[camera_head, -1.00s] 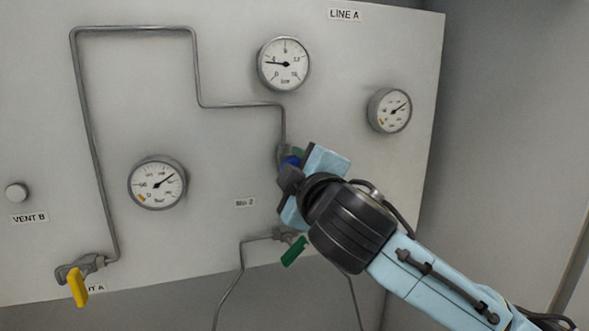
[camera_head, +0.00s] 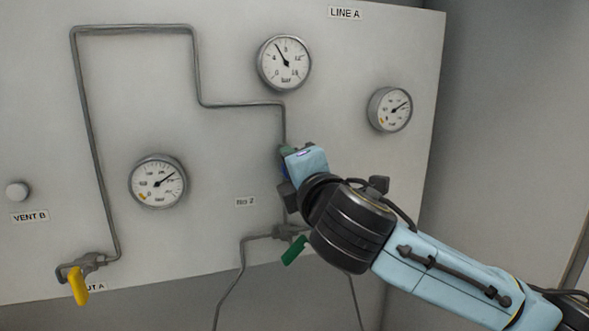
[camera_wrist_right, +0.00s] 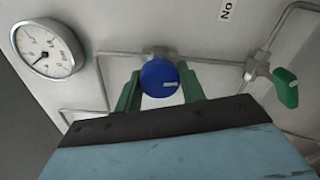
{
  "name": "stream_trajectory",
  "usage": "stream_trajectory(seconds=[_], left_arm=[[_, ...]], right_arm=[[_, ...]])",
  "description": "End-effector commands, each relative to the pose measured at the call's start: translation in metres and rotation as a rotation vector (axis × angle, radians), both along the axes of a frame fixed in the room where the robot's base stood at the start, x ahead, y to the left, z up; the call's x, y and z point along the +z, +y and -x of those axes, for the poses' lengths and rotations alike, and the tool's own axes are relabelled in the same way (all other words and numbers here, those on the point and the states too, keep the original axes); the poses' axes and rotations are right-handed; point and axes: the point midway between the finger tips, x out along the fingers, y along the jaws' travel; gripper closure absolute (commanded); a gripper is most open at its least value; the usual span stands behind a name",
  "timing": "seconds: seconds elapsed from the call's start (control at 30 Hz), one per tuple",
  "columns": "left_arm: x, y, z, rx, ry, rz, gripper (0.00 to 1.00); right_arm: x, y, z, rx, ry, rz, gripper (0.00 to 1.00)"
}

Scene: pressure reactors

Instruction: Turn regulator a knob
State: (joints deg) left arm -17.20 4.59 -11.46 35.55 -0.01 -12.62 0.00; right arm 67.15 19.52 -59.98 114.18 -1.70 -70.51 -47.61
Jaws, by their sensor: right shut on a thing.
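The regulator knob (camera_wrist_right: 160,78) is round and blue with a white mark, and shows in the right wrist view between the green fingers of my right gripper (camera_wrist_right: 160,92). The fingers are shut on its two sides. In the head view my right gripper (camera_head: 288,165) is at the panel below the top gauge and hides most of the knob. The top gauge (camera_head: 285,63), marked bar, has its needle pointing up and to the left. My left gripper is not in view.
A green-handled valve (camera_head: 293,250) sits just below my right gripper, and it also shows in the right wrist view (camera_wrist_right: 286,88). A yellow-handled valve (camera_head: 78,285) is at lower left. More gauges (camera_head: 157,182) and a thin pipe (camera_head: 135,29) are on the panel (camera_head: 225,140).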

Motion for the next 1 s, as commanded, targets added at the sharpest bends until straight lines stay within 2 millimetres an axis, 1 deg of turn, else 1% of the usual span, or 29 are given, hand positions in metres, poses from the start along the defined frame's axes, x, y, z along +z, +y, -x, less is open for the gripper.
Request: stream_trajectory(seconds=[0.23, 0.67, 0.7, 0.83, 1.0], left_arm=[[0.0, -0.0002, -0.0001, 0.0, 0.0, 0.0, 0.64], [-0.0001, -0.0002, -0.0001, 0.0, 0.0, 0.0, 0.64], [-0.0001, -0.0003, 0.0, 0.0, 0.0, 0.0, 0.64], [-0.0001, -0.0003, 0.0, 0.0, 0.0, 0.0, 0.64], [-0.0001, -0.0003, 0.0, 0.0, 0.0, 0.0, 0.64]], right_arm=[[-0.0007, -0.0001, 0.0, 0.0, -0.015, 0.049, 0.83], [-0.001, 0.0001, 0.0, 0.001, -0.016, 0.055, 0.83], [-0.001, 0.0001, 0.0, 0.0, -0.015, 0.054, 0.55], [-0.0008, 0.0002, 0.0001, 0.001, -0.016, 0.054, 0.39], [-0.0006, 0.0001, 0.0, 0.0, -0.016, 0.054, 0.39]])
